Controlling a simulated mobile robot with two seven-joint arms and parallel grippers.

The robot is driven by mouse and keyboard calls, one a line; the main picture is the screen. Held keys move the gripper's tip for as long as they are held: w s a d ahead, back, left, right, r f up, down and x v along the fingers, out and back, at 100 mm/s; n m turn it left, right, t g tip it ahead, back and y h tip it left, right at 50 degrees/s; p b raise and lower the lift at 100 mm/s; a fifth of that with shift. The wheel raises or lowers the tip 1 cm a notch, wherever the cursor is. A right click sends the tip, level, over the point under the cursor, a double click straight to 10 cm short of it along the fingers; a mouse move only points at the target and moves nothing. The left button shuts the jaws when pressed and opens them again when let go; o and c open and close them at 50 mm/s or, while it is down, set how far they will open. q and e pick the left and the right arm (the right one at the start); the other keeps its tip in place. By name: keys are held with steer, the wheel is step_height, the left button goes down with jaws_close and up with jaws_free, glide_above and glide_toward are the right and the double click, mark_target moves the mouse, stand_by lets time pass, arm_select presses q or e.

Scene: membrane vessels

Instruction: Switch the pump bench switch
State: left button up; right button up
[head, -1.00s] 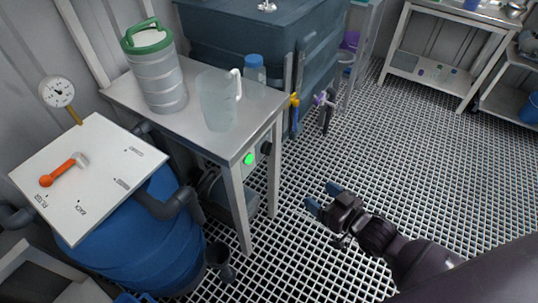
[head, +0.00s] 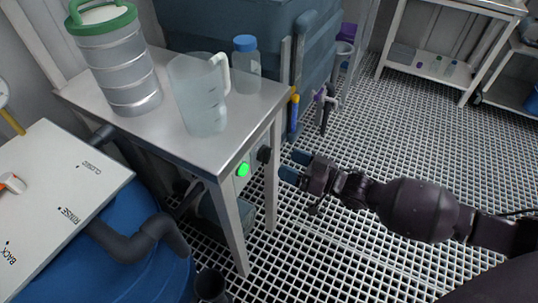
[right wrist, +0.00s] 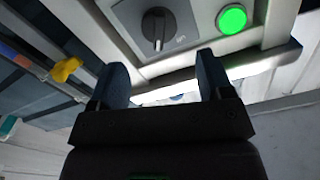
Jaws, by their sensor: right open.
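The pump bench switch is a dark rotary knob (right wrist: 157,28) on a grey panel, seen in the right wrist view just ahead of my fingers. In the head view the knob (head: 264,154) shows small on the side of the metal bench (head: 180,147). A lit green button (head: 243,170) is beside it, also in the right wrist view (right wrist: 231,19). My right gripper (head: 289,166) is open and empty, to the right of the knob and apart from it; its two blue fingers (right wrist: 158,85) show in the wrist view. My left gripper is not in view.
A blue barrel (head: 150,268) with a white valve board (head: 60,200) stands at left. Yellow-handled (head: 294,112) and purple-handled valves are behind the bench. The grated floor at right is clear.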

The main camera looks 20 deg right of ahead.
mark_target(270, 155)
steer(key=b+x, duration=0.1)
steer(key=x, duration=0.5)
steer(key=shift+w+a, duration=0.2)
steer(key=shift+w, duration=0.05)
steer(key=c, duration=0.9)
